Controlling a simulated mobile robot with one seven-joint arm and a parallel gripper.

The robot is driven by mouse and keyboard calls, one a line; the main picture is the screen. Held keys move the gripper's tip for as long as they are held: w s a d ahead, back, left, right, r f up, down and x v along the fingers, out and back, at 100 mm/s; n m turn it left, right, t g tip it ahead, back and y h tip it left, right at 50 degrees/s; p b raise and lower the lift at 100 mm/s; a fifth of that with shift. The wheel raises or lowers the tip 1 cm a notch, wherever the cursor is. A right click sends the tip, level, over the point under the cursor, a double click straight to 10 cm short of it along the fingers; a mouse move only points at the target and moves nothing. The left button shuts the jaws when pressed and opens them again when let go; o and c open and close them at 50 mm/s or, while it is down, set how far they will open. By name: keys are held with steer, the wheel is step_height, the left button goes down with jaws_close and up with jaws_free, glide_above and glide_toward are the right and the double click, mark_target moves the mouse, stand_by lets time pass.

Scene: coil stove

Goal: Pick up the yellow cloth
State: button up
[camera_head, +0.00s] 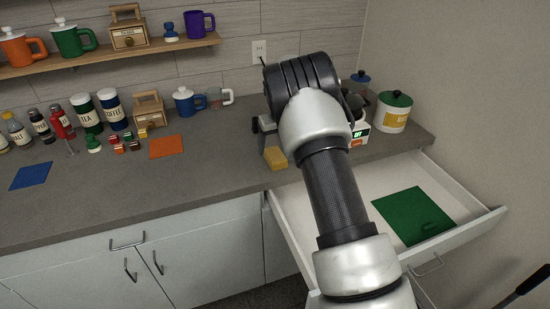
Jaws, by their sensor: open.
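A small yellow piece (275,158), which looks like the yellow cloth, lies on the grey counter near its front edge. My arm hides part of the area behind and to its right. My gripper (266,133) points down just behind and above the yellow piece, mostly hidden by my own wrist. It is open, and I see nothing held in it. I cannot tell if a finger touches the yellow piece.
An orange cloth (166,146) and a blue cloth (31,176) lie flat on the counter (110,190). Canisters, mugs and bottles line the back. An open drawer (374,188) with a green cloth (412,213) sticks out at right.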

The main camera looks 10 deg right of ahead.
mark_target(276, 155)
steer(key=shift+d+p+x, duration=0.15)
steer(key=shift+p+x, duration=0.05)
steer(key=shift+x, duration=1.25)
steer(key=shift+d+p+x, duration=0.2)
steer(key=shift+x, duration=1.2)
steer(key=shift+w, duration=0.1)
steer(key=c, duration=1.1)
step_height(276, 155, up, 10)
steer(key=shift+r+b, duration=0.1)
steer(key=shift+b, duration=0.3)
steer(key=shift+c, duration=0.2)
